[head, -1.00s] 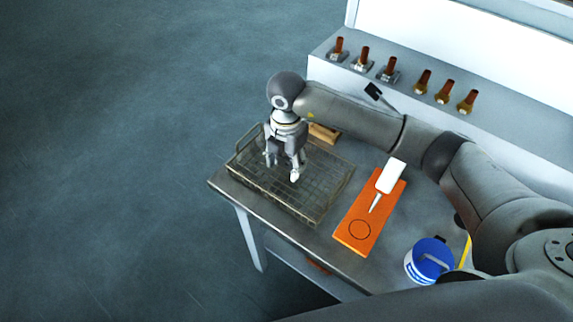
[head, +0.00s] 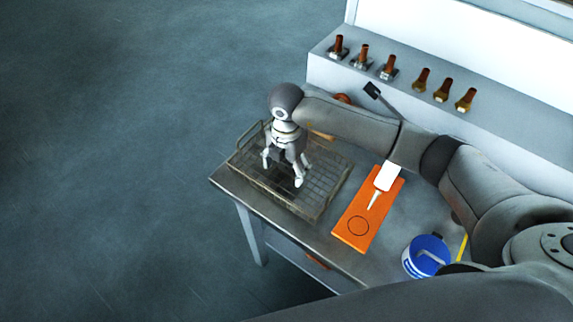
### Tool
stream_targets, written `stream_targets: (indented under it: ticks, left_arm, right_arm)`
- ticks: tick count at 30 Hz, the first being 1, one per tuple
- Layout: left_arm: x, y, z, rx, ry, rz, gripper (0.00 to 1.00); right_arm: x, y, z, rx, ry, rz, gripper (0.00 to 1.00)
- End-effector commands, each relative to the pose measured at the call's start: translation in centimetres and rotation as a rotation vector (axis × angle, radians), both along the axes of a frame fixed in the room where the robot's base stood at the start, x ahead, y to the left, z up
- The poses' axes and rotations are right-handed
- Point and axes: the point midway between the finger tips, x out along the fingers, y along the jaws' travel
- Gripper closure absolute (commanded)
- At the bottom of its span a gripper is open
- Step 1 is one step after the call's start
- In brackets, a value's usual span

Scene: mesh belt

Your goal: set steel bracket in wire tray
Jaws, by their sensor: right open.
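The wire tray (head: 318,205) is a shallow mesh basket with a raised rim, lying on the left part of the metal table. My right gripper (head: 284,172) points down over the tray, with its fingers apart and low over the mesh. I cannot tell whether the fingertips touch the mesh. I cannot make out the steel bracket; the gripper and arm cover part of the tray. My left gripper is not in view.
An orange board (head: 352,232) with a white tool (head: 388,176) on it lies right of the tray. A blue-lidded tub (head: 427,254) stands near the front. Several brown-handled items (head: 389,65) stand on the back ledge. My right arm spans the table's back.

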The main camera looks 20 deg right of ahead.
Motion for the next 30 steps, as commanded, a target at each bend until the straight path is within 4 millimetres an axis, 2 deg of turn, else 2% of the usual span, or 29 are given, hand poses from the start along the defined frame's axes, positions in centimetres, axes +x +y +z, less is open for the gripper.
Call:
stream_targets:
  ticks: [5, 8, 21, 25, 30]
  left_arm:
    - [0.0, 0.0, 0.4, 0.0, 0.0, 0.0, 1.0]
    - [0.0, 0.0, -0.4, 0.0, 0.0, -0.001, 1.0]
    - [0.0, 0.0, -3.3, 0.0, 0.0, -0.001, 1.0]
    - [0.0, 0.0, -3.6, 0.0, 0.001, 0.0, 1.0]
    - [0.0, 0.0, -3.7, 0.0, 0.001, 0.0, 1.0]
  right_arm:
    - [0.0, 0.0, 0.5, 0.0, 0.0, 0.0, 0.26]
    - [0.1, 0.0, 1.4, 0.002, -0.004, 0.001, 0.26]
    - [0.1, 0.0, 10.3, 0.001, -0.006, 0.001, 0.26]
    - [0.1, 0.0, 11.7, 0.001, -0.003, 0.0, 0.26]
    - [0.0, 0.0, 12.3, -0.001, 0.001, 0.0, 0.26]
